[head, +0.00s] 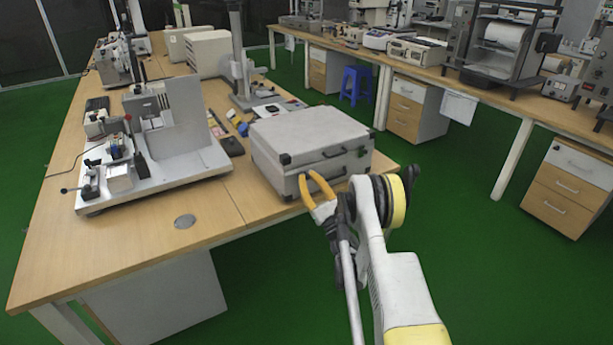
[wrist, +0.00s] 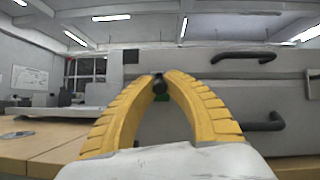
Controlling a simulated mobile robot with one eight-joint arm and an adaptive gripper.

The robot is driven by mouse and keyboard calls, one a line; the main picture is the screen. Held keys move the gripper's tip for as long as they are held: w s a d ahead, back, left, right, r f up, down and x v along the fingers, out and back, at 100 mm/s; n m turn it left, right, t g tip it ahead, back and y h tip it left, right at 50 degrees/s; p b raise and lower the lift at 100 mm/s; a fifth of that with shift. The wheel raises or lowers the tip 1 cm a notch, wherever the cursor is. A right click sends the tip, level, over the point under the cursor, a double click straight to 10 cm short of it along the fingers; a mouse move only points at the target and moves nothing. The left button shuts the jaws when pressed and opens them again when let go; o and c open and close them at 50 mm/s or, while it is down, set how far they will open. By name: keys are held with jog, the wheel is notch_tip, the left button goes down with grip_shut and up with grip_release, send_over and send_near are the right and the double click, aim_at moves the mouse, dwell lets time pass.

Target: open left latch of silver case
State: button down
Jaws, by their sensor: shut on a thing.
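The silver case (head: 310,132) is closed and lies flat on the near right end of the wooden desk; its front also fills the right of the wrist view (wrist: 285,88). My gripper (head: 307,177) is at the left part of the case's front face. In the wrist view its two yellow fingers come together at the tips (wrist: 160,78), shut on a small dark part (wrist: 160,87) that appears to be the left latch. The fingertips mostly hide it. Dark handles (wrist: 262,122) show to the right of the fingers.
A white instrument (head: 180,130) on a base plate stands left of the case. Small tools and a dark flat item (head: 231,146) lie between them. The front left of the desk (head: 120,240) is mostly clear. Another bench (head: 450,80) with equipment stands across the green floor.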

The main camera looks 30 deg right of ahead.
aim_at(307, 175)
jog(key=shift+f+t, duration=0.15)
jog(key=shift+t, duration=0.25)
jog(key=c, duration=1.4)
grip_release()
notch_tip(307, 175, up, 10)
jog(key=shift+r, duration=0.1)
